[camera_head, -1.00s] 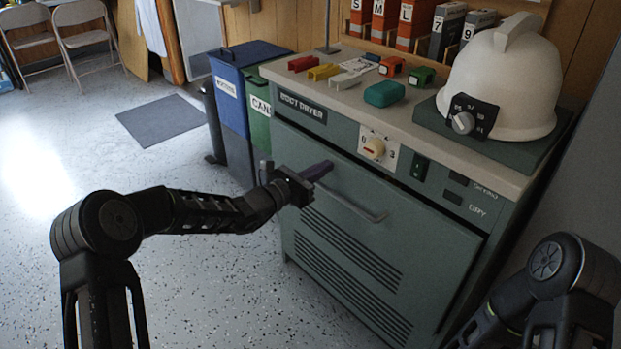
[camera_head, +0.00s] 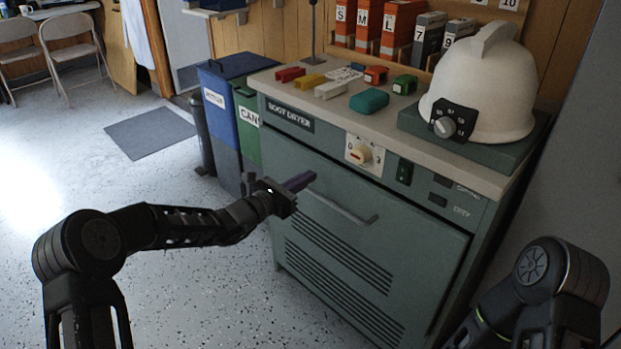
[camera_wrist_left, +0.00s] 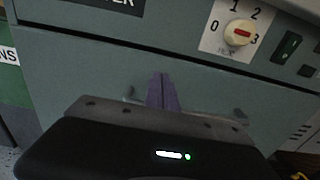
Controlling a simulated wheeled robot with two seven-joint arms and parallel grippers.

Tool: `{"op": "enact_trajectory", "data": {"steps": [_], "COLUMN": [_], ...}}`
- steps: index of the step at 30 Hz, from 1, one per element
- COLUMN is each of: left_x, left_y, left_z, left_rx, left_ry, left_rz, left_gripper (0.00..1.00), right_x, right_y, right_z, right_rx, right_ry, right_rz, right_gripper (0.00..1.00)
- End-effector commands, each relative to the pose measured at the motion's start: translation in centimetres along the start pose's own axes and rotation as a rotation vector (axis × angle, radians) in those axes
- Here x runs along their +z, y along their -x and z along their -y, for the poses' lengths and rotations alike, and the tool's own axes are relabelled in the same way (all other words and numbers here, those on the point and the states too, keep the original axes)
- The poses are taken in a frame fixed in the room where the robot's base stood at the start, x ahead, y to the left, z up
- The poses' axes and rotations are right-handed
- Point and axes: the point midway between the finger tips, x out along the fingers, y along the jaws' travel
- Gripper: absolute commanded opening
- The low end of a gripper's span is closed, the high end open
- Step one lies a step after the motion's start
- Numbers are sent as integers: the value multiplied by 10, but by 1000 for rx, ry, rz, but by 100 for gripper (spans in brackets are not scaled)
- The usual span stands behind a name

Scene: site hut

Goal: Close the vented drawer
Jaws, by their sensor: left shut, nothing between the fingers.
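The vented drawer (camera_head: 400,230) is the wide grey-green front of the boot dryer, with dark slots low down and a bar handle (camera_head: 342,207) across its upper part. Its front stands close to the cabinet face, with a dark line along its top edge; I cannot tell if it is fully flush. My left gripper (camera_head: 300,182) is shut and empty, its purple fingers pointing at the drawer front near the handle's left end. In the left wrist view the fingers (camera_wrist_left: 161,92) reach toward the drawer front (camera_wrist_left: 90,70); contact is unclear. My right gripper is out of view.
The boot dryer top (camera_head: 300,92) carries coloured blocks and a white helmet (camera_head: 480,85) on a green base. A dial (camera_head: 362,154) and a switch (camera_head: 404,173) sit above the drawer. Blue (camera_head: 222,110) and green bins stand at left. The floor in front is clear.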

Motion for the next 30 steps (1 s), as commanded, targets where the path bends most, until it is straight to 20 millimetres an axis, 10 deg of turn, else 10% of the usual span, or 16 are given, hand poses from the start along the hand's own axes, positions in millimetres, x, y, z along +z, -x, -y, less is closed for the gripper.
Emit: {"op": "enact_trajectory", "data": {"steps": [15,30], "left_x": [-2,-2], "left_y": [98,104], "left_z": [-3,-2], "left_rx": [0,-2], "left_ry": [1,0], "left_rz": [-5,-5], "left_gripper": [0,0], "right_x": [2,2], "right_y": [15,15], "right_z": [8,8], "right_rx": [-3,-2], "right_ry": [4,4], "right_rz": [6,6], "right_gripper": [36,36]}}
